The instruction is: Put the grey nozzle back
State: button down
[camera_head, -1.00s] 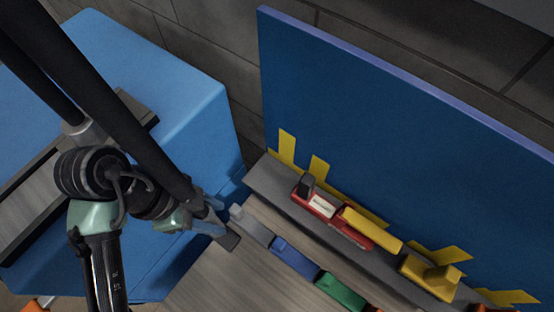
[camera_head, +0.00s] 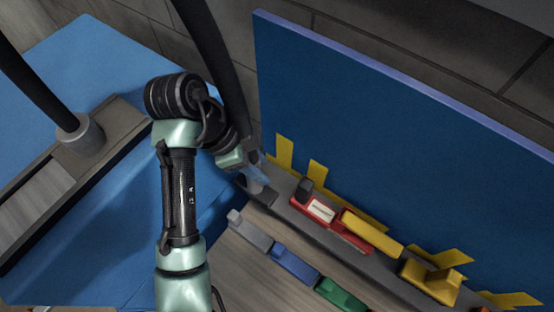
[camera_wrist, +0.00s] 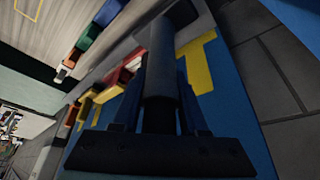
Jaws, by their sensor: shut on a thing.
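My gripper (camera_head: 258,184) is shut on the grey nozzle, at the lower end of a thick black hose (camera_head: 214,60). In the wrist view the nozzle (camera_wrist: 160,78) is a grey cylinder with darker parts, between my two fingers. In the head view the arm and fingers mostly hide it. The nozzle is over or at the left end of the grey ledge (camera_head: 392,266), close to the leftmost yellow T mark (camera_head: 284,152). I cannot tell whether it touches the ledge.
A blue board (camera_head: 390,130) stands behind the ledge. A red tool (camera_head: 318,210) and yellow pieces (camera_head: 430,278) sit on the ledge to the right. Grey (camera_head: 250,232), blue (camera_head: 294,263) and green (camera_head: 340,293) blocks line the front. Another hose ends in a grey fitting (camera_head: 80,138) at left.

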jog(key=w+d+f+b, duration=0.2)
jog(key=w+d+f, duration=0.1)
jog(key=f, duration=0.4)
jog(key=shift+w+d, duration=0.25)
jog(key=shift+w, duration=0.65)
jog(key=shift+f+b, duration=0.15)
jog(key=shift+b, duration=0.15)
jog(key=c, duration=0.7)
grip_release()
